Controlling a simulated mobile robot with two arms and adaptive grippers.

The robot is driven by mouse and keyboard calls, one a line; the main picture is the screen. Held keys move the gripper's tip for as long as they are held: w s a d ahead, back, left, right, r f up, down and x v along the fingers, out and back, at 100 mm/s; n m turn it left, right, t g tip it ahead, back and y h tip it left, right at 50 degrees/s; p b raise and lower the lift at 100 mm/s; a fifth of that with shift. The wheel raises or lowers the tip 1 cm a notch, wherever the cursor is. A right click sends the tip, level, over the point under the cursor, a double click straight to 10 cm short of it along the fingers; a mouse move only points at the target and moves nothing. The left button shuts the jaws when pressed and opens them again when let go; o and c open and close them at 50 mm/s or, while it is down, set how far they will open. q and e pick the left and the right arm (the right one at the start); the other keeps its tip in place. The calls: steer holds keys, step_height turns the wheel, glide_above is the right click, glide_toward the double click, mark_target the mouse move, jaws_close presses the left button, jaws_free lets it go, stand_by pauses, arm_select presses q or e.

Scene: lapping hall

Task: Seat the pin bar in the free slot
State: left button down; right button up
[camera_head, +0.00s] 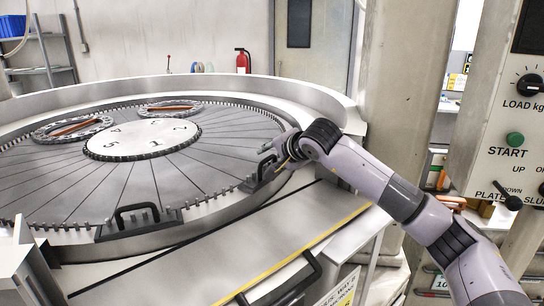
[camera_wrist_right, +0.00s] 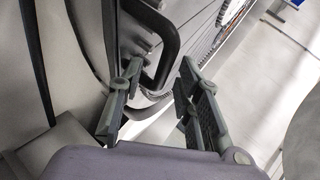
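A dark pin bar (camera_head: 262,184) with a black handle is at the right part of the round machine's rim, right by my right gripper (camera_head: 272,151). In the right wrist view the black handle (camera_wrist_right: 171,45) reaches down between the open fingers of my right gripper (camera_wrist_right: 162,98), nearer the left finger. I cannot tell if a finger touches it. A second dark pin bar (camera_head: 140,227) with a black handle sits at the front of the rim, among upright pins. I cannot make out the free slot. My left gripper is out of view.
The round segmented plate (camera_head: 90,185) carries two ring holders (camera_head: 72,128) and a numbered centre disc (camera_head: 142,139). A flat metal ledge (camera_head: 215,250) with a yellow edge line and black handle runs along the front. A post and control panel (camera_head: 514,140) stand to the right.

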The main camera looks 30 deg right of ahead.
steer(key=v, duration=1.2)
